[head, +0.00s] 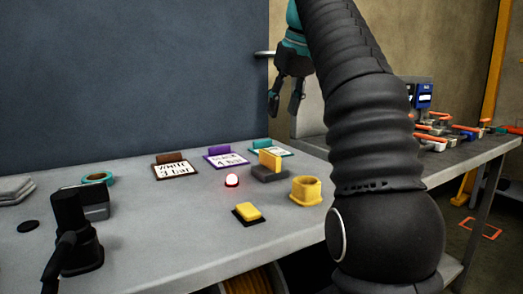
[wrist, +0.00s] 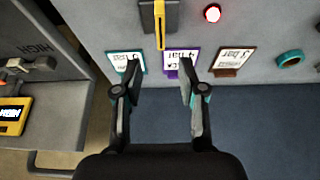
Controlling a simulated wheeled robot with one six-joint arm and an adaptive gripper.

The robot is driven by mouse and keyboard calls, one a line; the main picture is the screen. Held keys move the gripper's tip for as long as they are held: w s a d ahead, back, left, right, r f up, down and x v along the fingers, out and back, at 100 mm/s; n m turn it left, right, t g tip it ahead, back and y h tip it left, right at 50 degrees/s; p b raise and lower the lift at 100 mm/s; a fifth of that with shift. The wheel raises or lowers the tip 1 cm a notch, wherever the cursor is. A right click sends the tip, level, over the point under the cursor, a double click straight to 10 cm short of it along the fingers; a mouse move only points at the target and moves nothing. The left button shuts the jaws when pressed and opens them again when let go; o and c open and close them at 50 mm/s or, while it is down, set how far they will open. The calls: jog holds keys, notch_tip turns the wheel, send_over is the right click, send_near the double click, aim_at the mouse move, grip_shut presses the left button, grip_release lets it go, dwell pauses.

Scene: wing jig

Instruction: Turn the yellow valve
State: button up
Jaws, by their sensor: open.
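The yellow valve (head: 270,158) has an upright yellow handle on a dark grey base and stands on the grey bench, near the placards. In the wrist view its yellow handle (wrist: 160,25) is a thin bar over the dark body at the top edge, partly cut off. My gripper (head: 284,105) is open and empty, with fingers pointing down, above and behind the valve in the head view. In the wrist view my gripper (wrist: 159,64) has its two fingers spread apart, with the valve ahead of the tips. Nothing touches the valve.
A lit red lamp (head: 232,181), a yellow block on a black pad (head: 247,213) and a yellow cup (head: 306,191) stand nearby. Brown (head: 175,168), purple (head: 226,158) and teal (head: 268,147) placards line the bench behind. A blue-grey wall (head: 140,70) rises there.

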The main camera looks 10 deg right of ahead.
aim_at(270, 153)
jog(key=x, duration=1.4)
jog(key=shift+w+a+r, duration=0.15)
grip_shut()
